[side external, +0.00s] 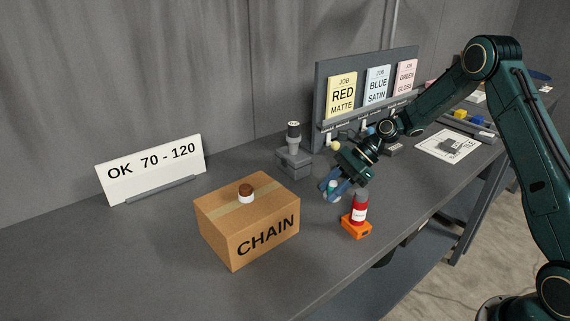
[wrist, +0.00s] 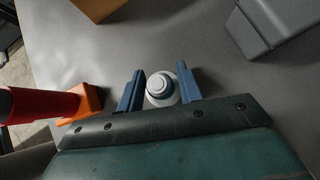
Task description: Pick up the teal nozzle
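The teal nozzle (side external: 332,186) stands on the grey table between the box and the red bottle, partly hidden by my fingers. In the wrist view, the nozzle (wrist: 159,86) shows from above as a pale, round piece with a teal ring. My gripper (side external: 335,190) is low over it, with one blue finger on each side. In the wrist view, the fingers of my gripper (wrist: 160,88) are spread about the nozzle's width apart. The gap to the right finger looks very small; I cannot tell whether it touches.
A red bottle (side external: 360,208) on an orange block (side external: 356,227) stands close on the right. A cardboard CHAIN box (side external: 245,225) with a brown-and-white piece (side external: 246,191) on top is at left. A grey stand (side external: 293,160) and job-card rack (side external: 322,90) are behind.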

